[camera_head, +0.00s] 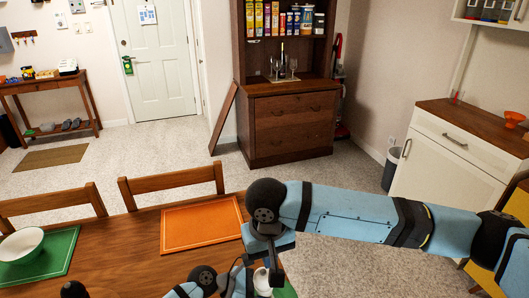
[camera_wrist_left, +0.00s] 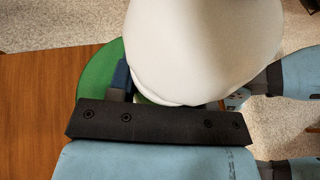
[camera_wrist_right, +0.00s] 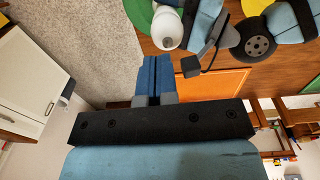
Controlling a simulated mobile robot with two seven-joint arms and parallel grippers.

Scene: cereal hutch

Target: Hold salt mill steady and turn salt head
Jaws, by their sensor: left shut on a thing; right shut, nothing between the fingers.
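The salt mill is a smooth white rounded body (camera_wrist_left: 205,45) that fills the upper middle of the left wrist view. My left gripper (camera_wrist_left: 170,98) is shut on it; the mill hides most of its fingers. The white mill also shows in the right wrist view (camera_wrist_right: 168,30), beside the left gripper, and as a small white part at the bottom of the head view (camera_head: 262,282). My right gripper (camera_wrist_right: 153,62) is shut and empty, apart from the mill. Its fingertips are hidden in the head view.
A wooden table (camera_head: 125,240) holds an orange placemat (camera_head: 202,223) and a green placemat (camera_head: 62,258) with a white bowl (camera_head: 22,245). A green mat (camera_wrist_left: 93,85) lies under the mill. Chairs (camera_head: 170,184) stand behind the table. A brown hutch (camera_head: 290,120) stands farther back.

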